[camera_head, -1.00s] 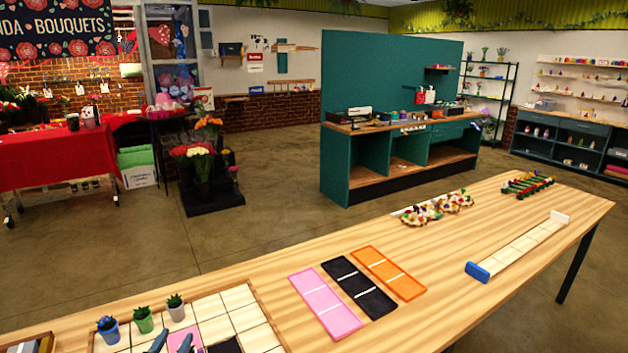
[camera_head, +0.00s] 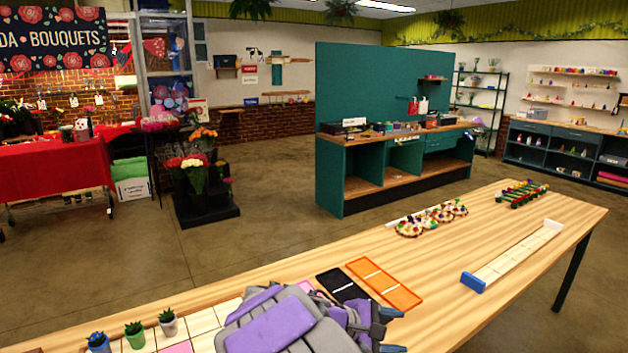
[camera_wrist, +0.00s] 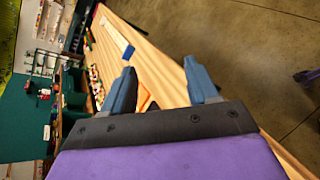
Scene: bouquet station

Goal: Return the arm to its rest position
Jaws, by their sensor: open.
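My gripper shows in the wrist view (camera_wrist: 160,95) with its two blue-grey fingers spread apart and nothing between them. In the head view my purple and grey arm rises over the near part of the wooden table (camera_head: 440,255), and the gripper end (camera_head: 392,330) points right, above the table's front edge. The arm hides most of the pink tray (camera_head: 305,286) and part of the black tray (camera_head: 343,284). The orange tray (camera_head: 384,283) lies in full view just beyond it.
A tile strip with a blue end (camera_head: 472,282), decorated round pieces (camera_head: 430,220) and a green rack (camera_head: 521,193) lie farther right.

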